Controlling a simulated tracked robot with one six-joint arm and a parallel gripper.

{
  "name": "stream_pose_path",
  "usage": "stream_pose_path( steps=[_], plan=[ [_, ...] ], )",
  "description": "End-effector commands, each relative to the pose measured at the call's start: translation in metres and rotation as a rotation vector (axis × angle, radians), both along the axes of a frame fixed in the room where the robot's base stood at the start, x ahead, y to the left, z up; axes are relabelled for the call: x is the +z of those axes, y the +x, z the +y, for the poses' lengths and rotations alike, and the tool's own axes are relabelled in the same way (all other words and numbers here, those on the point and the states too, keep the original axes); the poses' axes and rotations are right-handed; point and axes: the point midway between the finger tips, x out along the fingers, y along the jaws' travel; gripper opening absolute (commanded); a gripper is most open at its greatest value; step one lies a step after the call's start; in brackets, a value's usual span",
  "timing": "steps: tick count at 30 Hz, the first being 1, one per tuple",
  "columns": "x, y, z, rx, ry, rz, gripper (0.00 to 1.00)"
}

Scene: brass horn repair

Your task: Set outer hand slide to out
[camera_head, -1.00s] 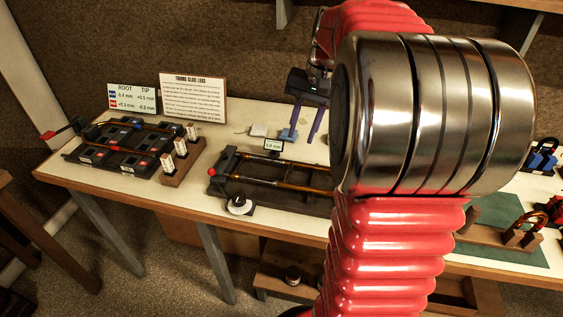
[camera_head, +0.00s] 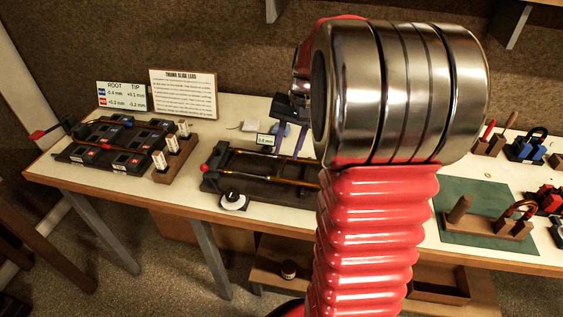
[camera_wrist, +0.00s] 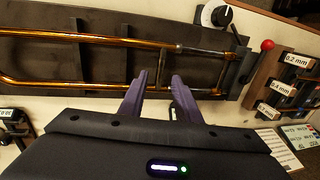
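The hand slide (camera_wrist: 100,42) shows in the wrist view as two long parallel brass tubes with silver sections at the right, lying over a dark board (camera_wrist: 95,65). In the head view the slide (camera_head: 265,170) is partly hidden by my arm. My gripper (camera_wrist: 160,76) has two purple fingers with a gap between them and nothing visibly held. In the wrist view the fingertips overlap the nearer tube. I cannot tell whether they touch it. In the head view my gripper (camera_head: 288,151) points down over the slide board.
A red ball knob (camera_wrist: 267,45) and a white-and-black dial (camera_wrist: 214,14) are at the board's end. A small display (camera_head: 265,140) stands behind the slide. A block of labelled gauges (camera_head: 174,153) is to the left. A green mat (camera_head: 470,195) lies on the right.

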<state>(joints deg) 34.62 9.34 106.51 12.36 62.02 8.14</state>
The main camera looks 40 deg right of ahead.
Motion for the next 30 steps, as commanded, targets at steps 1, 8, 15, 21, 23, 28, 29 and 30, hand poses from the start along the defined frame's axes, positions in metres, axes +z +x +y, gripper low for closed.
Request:
stream_pose_path(
  steps=[1, 8, 15, 21, 23, 28, 29, 30],
  plan=[
    [-0.009, 0.001, 0.002, 0.001, 0.002, 0.003, 0.30],
    [-0.040, 0.006, 0.006, 0.000, 0.001, 0.001, 0.30],
    [-0.054, 0.008, 0.008, 0.000, 0.001, 0.000, 0.30],
    [-0.055, 0.008, 0.008, 0.001, 0.001, -0.001, 0.30],
    [-0.054, 0.008, 0.008, 0.001, 0.001, -0.001, 0.29],
    [-0.054, 0.008, 0.008, 0.001, 0.001, -0.001, 0.17],
    [-0.054, 0.008, 0.008, 0.001, 0.001, -0.001, 0.15],
    [-0.054, 0.008, 0.008, 0.001, 0.001, -0.001, 0.12]
  ],
)
